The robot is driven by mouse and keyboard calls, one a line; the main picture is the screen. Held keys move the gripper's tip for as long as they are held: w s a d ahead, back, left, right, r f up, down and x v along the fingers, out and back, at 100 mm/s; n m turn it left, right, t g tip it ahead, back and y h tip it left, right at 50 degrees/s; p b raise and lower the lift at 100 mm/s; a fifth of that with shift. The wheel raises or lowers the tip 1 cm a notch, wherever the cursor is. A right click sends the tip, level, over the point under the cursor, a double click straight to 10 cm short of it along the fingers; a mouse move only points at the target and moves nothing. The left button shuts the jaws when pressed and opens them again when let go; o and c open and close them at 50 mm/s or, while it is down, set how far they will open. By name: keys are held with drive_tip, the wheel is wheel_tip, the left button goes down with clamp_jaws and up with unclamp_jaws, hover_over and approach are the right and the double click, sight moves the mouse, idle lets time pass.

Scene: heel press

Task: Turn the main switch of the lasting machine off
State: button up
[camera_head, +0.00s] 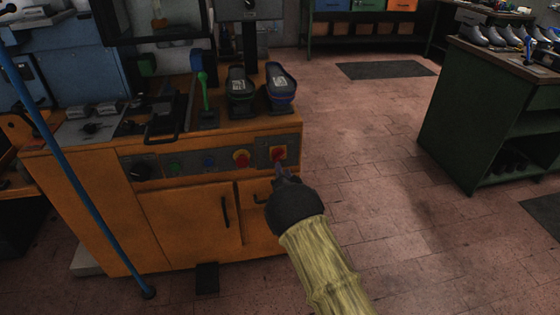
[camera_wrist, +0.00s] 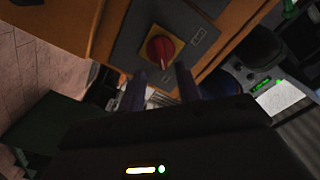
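The orange machine (camera_head: 190,215) stands at the left in the head view, with a dark control strip along its front. The main switch, a red rotary knob on a yellow plate (camera_head: 278,152), sits at the strip's right end. In the wrist view the red knob (camera_wrist: 160,47) is just beyond the fingertips, and its setting cannot be read. My gripper (camera_head: 283,170) is in front of the switch, pointing at it. In the wrist view my gripper (camera_wrist: 162,72) has its two fingers apart with nothing between them. The fingertips appear short of the knob; contact cannot be made out.
A blue pole (camera_head: 75,180) crosses the left side. A green bench (camera_head: 480,110) stands right; floor between is clear.

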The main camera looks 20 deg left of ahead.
sight(280, 158)
drive_tip(key=shift+b+x, duration=0.4)
drive_tip(key=shift+x, duration=3.2)
drive_tip(key=shift+s, duration=0.1)
clamp_jaws()
